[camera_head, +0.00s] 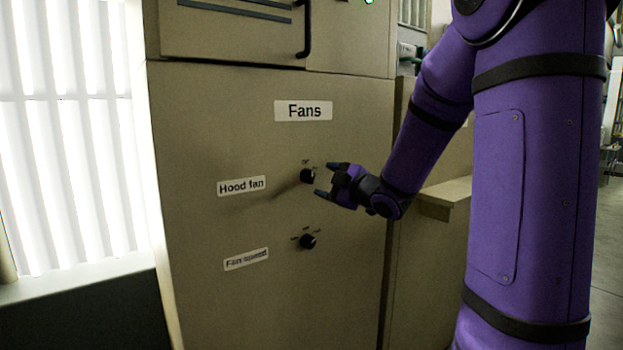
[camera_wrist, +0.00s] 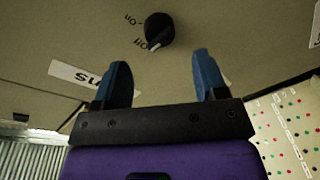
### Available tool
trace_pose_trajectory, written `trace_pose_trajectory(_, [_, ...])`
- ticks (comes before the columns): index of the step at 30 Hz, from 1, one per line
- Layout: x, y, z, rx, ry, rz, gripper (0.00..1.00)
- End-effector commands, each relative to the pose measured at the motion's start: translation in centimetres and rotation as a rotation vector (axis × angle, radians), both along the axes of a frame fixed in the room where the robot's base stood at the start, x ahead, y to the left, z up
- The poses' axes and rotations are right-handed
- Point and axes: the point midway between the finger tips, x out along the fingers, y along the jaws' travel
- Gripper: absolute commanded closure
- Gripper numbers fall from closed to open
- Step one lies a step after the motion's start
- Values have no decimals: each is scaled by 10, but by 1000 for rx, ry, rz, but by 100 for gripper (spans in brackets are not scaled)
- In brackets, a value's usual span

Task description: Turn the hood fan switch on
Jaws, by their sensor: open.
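The hood fan switch (camera_head: 307,176) is a round black knob on the beige cabinet front, right of the "Hood fan" label (camera_head: 241,186). In the wrist view the knob (camera_wrist: 159,29) shows a white pointer line directed at the "Off" mark, with an "On" mark beside it. My gripper (camera_head: 325,181) is open, with its two blue-tipped fingers just right of the knob. In the wrist view the gripper (camera_wrist: 163,80) is empty, and the knob lies ahead of the gap between the fingertips, apart from them.
A second black knob (camera_head: 307,241) sits below, beside a "Fan speed" label (camera_head: 246,259). The "Fans" sign (camera_head: 303,111) is above. A black handle (camera_head: 304,28) projects from the upper panel. A beige ledge (camera_head: 446,197) stands right of the cabinet, behind my arm.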

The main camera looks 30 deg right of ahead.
Motion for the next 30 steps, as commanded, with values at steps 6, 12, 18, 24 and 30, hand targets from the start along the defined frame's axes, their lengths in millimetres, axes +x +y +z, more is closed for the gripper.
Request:
trace_pose_trajectory(6, [36, 7, 0, 2, 1, 1, 34])
trace_pose_trajectory(12, [53, 9, 0, 1, 1, 1, 34])
trace_pose_trajectory(18, [57, 10, 0, -1, 0, 0, 34])
trace_pose_trajectory(24, [57, 10, 0, 0, 1, 0, 43])
trace_pose_trajectory(30, [57, 10, 0, 0, 1, -1, 82])
